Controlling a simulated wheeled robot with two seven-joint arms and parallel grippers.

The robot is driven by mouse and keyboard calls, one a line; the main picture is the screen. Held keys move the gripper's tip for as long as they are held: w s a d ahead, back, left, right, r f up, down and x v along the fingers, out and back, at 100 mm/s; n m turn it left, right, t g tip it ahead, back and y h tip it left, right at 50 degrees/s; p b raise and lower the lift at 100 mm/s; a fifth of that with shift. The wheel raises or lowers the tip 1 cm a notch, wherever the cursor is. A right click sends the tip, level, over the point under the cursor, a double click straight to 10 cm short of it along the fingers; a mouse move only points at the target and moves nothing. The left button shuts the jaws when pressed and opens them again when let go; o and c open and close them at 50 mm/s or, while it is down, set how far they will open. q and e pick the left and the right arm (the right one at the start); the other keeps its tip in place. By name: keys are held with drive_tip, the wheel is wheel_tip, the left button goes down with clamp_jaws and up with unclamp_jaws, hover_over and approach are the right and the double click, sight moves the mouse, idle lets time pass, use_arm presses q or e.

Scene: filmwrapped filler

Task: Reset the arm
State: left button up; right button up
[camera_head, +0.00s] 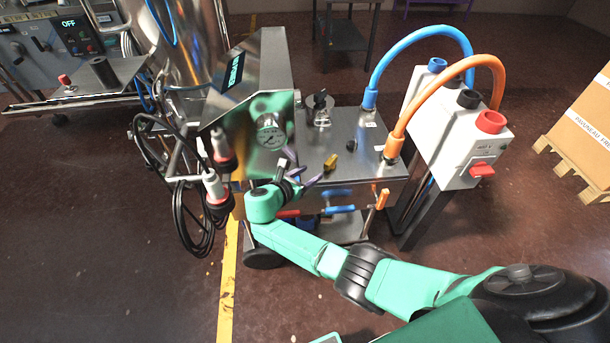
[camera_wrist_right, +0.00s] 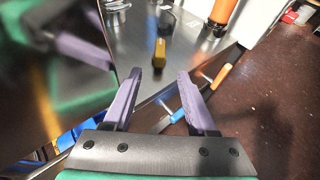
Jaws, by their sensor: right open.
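My right arm (camera_head: 290,243) is green and black and reaches from the lower right to the steel cart. My left gripper is not in view.
A carton (camera_head: 588,115) stands far right.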

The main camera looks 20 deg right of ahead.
drive_tip(key=s+d+f+m+g+y, duration=0.1)
drive_tip(key=s+f+m+g+y, duration=0.1)
drive_tip(key=s+f, duration=0.55)
drive_tip(key=s+d+f+m+g+y, duration=0.1)
drive_tip(key=s+f+m+y, duration=0.25)
drive_tip(key=f, duration=0.65)
drive_tip(key=s+f+m+g+y, duration=0.1)
drive_tip(key=s+f+m+g, duration=0.1)
drive_tip(key=s+f, duration=0.6)
drive_tip(key=s+d+f+m+y, duration=0.1)
drive_tip(key=s+f+m, duration=0.3)
drive_tip(key=s, duration=0.4)
drive_tip(key=s+d+f+m+g+y, duration=0.1)
drive_tip(key=s+f+m, duration=0.3)
drive_tip(key=s, duration=0.5)
drive_tip(key=s+d+f+m+y, duration=0.1)
drive_tip(key=s+f+m+y, duration=0.2)
drive_tip(key=s+m, duration=0.3)
drive_tip(key=s+f, duration=0.1)
drive_tip(key=s, duration=0.2)
drive_tip(key=shift+m, duration=0.35)
drive_tip(key=shift+f, duration=0.1)
